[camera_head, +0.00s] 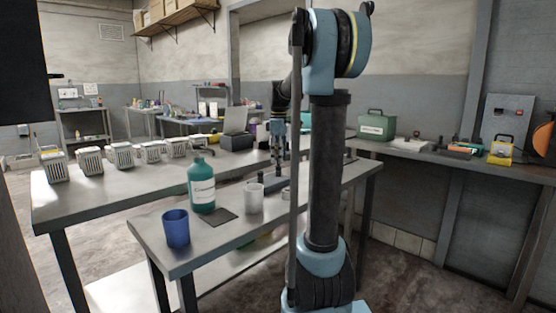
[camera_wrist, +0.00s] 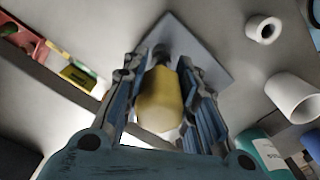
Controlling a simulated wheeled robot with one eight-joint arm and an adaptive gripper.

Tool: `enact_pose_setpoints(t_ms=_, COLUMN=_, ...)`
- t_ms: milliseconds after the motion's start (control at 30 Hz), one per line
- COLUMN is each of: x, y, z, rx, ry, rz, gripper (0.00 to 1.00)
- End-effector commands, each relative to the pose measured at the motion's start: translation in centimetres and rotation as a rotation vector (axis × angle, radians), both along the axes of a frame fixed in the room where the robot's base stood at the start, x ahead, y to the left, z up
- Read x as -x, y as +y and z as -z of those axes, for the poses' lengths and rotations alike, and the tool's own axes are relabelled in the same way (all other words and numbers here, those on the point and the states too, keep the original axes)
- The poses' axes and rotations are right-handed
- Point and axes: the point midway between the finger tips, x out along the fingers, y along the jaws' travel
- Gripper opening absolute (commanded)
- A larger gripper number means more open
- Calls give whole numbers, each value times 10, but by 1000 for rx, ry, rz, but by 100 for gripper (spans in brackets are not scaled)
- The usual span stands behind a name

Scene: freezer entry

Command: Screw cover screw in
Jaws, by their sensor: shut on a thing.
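In the wrist view, my gripper (camera_wrist: 160,64) is shut on a yellow, rounded tool handle (camera_wrist: 158,100), with a dark part beyond it that looks like a screwdriver's shaft end. The handle points away from the wrist toward a flat grey square plate (camera_wrist: 208,62) on the table. No cover screw can be made out; the tool and fingers hide the spot under the tip. I cannot tell whether the tip touches anything. In the head view, my gripper (camera_head: 278,128) is small and points down over the table behind my arm; the tool is barely distinguishable there.
A blue cup (camera_head: 176,228), green bottle (camera_head: 202,188), white cup (camera_head: 253,198) and dark square mat (camera_head: 220,215) stand on the near table. The wrist view shows a white ring (camera_wrist: 263,29) beside the plate. Several white boxes (camera_head: 90,162) line the left table.

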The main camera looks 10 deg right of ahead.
Motion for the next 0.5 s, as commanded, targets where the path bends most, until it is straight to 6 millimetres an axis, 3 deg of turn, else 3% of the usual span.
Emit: enact_pose_setpoints(t_ms=500, x=0, y=0, z=-21, rx=0, ry=0, rz=0, gripper=0)
